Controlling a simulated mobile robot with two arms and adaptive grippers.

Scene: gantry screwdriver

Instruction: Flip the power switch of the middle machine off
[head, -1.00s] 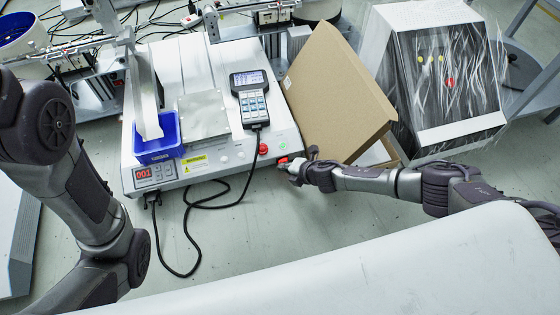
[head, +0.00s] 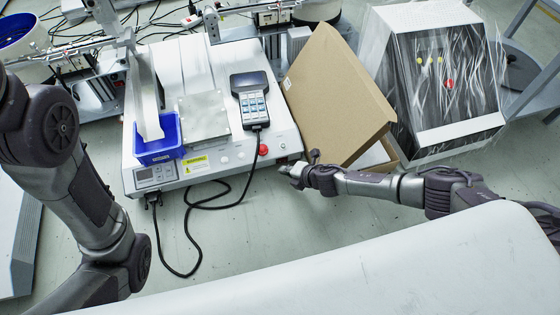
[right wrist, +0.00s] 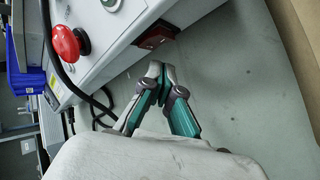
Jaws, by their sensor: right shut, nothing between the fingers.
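The middle machine (head: 215,155) is a white benchtop unit in the head view. Its small display (head: 155,173) and the screen of the handheld pendant (head: 250,82) on top are dark. The power switch (right wrist: 157,36) is a dark red rocker at the front panel's right end in the right wrist view. My right gripper (head: 284,168) is at that corner in the head view. In the right wrist view the right gripper (right wrist: 158,72) is shut and empty, its fingertips just short of the switch with a small gap. My left arm shows at the left, but its gripper is outside the view.
A red emergency button (right wrist: 70,43) is left of the switch, with a black cable (head: 192,225) hanging in front of the machine. A cardboard box (head: 335,95) leans close on the right. A blue bin (head: 158,152) sits on the machine.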

